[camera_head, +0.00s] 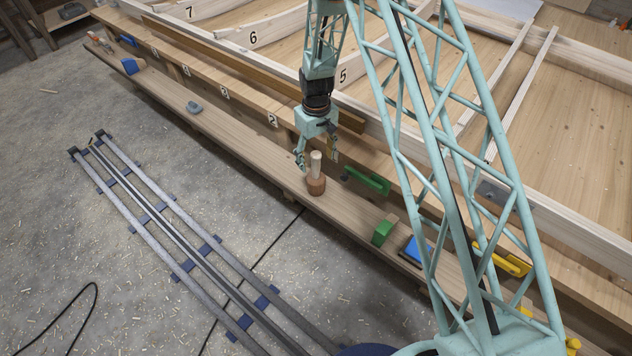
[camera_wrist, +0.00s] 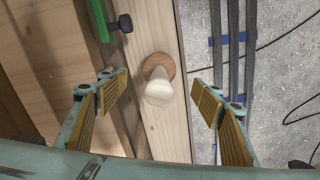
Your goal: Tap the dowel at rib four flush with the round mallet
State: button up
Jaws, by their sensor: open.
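The round mallet stands upright on the bench plank, with its brown round head (camera_head: 316,186) down and its pale handle (camera_head: 316,163) pointing up. My gripper (camera_head: 318,159) is open above it, with one finger on each side of the handle. In the wrist view, the handle (camera_wrist: 158,92) shows between the open fingers, apart from both, with the brown head (camera_wrist: 157,66) behind it. Numbered ribs show at the back: rib 5 (camera_head: 357,62), rib 6 (camera_head: 272,30) and rib 7 (camera_head: 205,9). I cannot make out rib four or its dowel; my arm covers part of that area.
A green clamp (camera_head: 368,181) lies right of the mallet. Further right are a green block (camera_head: 382,233), a blue item (camera_head: 419,249) and a yellow clamp (camera_head: 503,259). A grey object (camera_head: 194,107) sits on the plank left, with clear plank between. Floor rails (camera_head: 185,240) run in front.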

aim_at(316, 174)
jog(key=shift+f, duration=2.35)
jog(key=shift+f, duration=0.15)
jog(key=shift+w+f+b, duration=0.2)
jog(key=shift+f+b, duration=0.45)
jog(key=shift+f, duration=1.8)
jog(key=shift+c, duration=0.3)
jog(key=c, duration=1.2)
jog(key=shift+c, duration=0.2)
jog(key=shift+r, duration=0.2)
